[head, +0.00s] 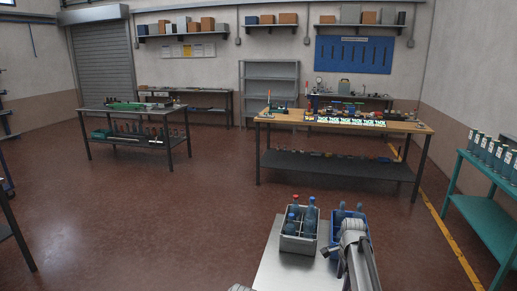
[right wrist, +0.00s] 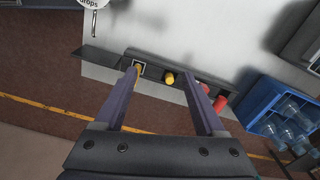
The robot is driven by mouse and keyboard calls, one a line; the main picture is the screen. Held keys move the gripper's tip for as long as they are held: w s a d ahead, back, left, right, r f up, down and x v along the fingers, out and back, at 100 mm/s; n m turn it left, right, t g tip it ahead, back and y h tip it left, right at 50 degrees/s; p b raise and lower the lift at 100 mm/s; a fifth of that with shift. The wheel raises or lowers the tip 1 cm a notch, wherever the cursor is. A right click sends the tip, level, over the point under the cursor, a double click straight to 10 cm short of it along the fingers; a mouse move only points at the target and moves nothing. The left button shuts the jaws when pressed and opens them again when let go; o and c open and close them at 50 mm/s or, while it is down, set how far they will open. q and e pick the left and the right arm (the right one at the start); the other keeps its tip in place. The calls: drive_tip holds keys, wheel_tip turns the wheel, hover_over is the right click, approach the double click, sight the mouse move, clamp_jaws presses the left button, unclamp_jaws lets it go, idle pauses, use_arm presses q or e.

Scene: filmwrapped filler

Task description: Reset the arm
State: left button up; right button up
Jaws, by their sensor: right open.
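My right arm (head: 355,252) comes in from the bottom of the head view, beside the crates. In the right wrist view my right gripper (right wrist: 160,76) has its two dark fingers spread wide apart with nothing between them. Beyond the fingers are a pale flat surface (right wrist: 205,30) and a dark strip with yellow and red parts. My left gripper does not show; only a small grey piece appears at the bottom edge of the head view, and I cannot tell what it is.
A grey crate (head: 283,241) and a blue crate (head: 335,236) hold bottles on a pale metal top (head: 270,268); the blue crate (right wrist: 252,98) is right of the fingers. A wooden-topped workbench (head: 270,118) and teal rack (head: 480,213) stand beyond. Open floor lies left.

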drive_tip(key=s+a+f+n+b, duration=0.2)
drive_tip(key=s+a+n, duration=0.9)
drive_tip(key=s, duration=0.1)
drive_tip(key=s+a+f+n+h+b, duration=0.1)
drive_tip(key=s+a+n, duration=0.9)
drive_tip(key=s+a, duration=0.2)
drive_tip(key=shift+s+f+n+b, duration=0.4)
drive_tip(key=shift+s, duration=0.15)
